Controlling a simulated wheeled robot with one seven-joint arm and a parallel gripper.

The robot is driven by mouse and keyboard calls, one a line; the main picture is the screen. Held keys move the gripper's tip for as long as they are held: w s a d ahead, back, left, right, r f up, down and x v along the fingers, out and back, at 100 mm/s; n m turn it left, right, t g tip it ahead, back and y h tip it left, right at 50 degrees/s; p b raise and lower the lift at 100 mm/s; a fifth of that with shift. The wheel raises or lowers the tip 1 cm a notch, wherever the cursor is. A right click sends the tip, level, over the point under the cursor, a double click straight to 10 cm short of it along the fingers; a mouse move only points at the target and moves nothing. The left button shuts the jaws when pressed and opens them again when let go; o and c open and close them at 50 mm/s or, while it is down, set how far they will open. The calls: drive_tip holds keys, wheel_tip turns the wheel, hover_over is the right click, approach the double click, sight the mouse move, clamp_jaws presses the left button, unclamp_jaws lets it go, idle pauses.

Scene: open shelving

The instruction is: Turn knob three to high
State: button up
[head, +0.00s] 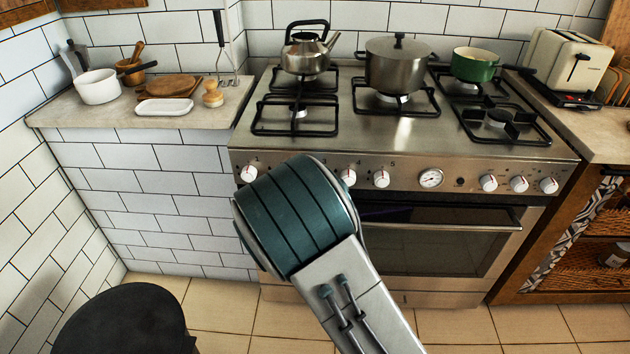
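The stove's front panel (460,177) carries a row of white knobs. The leftmost knob (249,173) shows just left of my arm. Knobs labelled 4 (349,177) and 5 (381,179) show just right of it. My teal and grey arm crosses in front of the panel between them. The stretch where knob three would sit is hidden behind my arm, so its setting cannot be seen. My gripper is not visible, and whether it touches a knob cannot be told.
A round gauge (431,178) and three more knobs (518,184) are farther right on the panel. The oven handle (440,222) juts out below. A kettle (307,52), a steel pot (396,66) and a green pan (474,65) stand on the burners.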

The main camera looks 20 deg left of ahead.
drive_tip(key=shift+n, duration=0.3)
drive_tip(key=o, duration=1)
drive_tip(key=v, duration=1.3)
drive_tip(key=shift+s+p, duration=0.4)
drive_tip(key=shift+p, duration=0.05)
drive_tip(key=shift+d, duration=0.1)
